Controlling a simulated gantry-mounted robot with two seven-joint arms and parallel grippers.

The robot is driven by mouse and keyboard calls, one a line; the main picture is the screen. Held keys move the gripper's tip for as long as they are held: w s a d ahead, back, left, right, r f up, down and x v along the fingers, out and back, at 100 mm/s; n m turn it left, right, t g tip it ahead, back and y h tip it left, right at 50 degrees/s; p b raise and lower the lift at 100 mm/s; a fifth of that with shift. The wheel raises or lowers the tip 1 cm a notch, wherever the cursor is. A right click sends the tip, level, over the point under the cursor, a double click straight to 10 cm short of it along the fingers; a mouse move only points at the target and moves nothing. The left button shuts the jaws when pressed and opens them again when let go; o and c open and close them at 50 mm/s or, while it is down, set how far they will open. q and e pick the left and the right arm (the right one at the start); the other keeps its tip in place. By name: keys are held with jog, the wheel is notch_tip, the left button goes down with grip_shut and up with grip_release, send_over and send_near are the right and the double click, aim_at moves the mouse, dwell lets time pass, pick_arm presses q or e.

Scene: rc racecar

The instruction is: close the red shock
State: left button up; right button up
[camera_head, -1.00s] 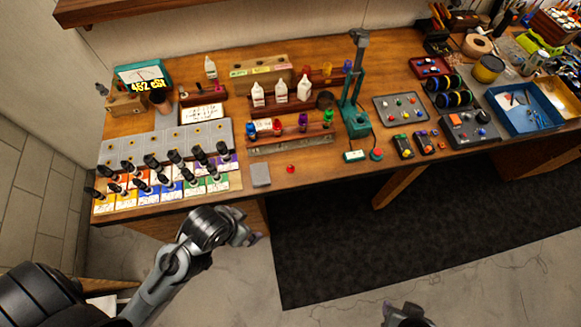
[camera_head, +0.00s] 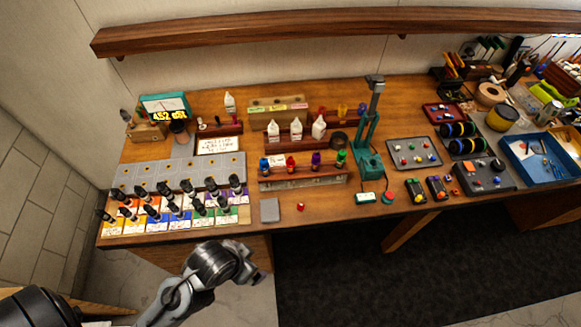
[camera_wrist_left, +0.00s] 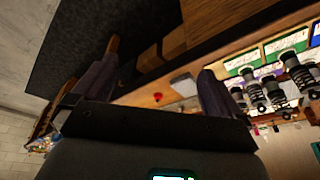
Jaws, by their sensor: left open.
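A red shock body (camera_head: 291,165) stands upright in a wooden rack (camera_head: 305,181) between a blue one (camera_head: 264,166) and a purple one (camera_head: 316,161). A small red cap (camera_head: 301,207) lies on the bench in front of the rack, near the front edge. It also shows between my fingers in the left wrist view (camera_wrist_left: 158,97), some way beyond them. My left gripper (camera_head: 261,277) is open and empty, off the bench's front edge and lower left of the cap. My right gripper is out of view.
A grey square block (camera_head: 270,210) lies just left of the cap. Several black-spring shocks (camera_head: 170,200) stand on coloured cards at left. A green press (camera_head: 368,155) stands right of the rack. The bench front between cap and press is mostly clear.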

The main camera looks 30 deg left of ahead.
pick_arm(q)
jog(key=shift+c, duration=0.2)
jog(key=c, duration=1.1)
jog(key=shift+c, duration=0.2)
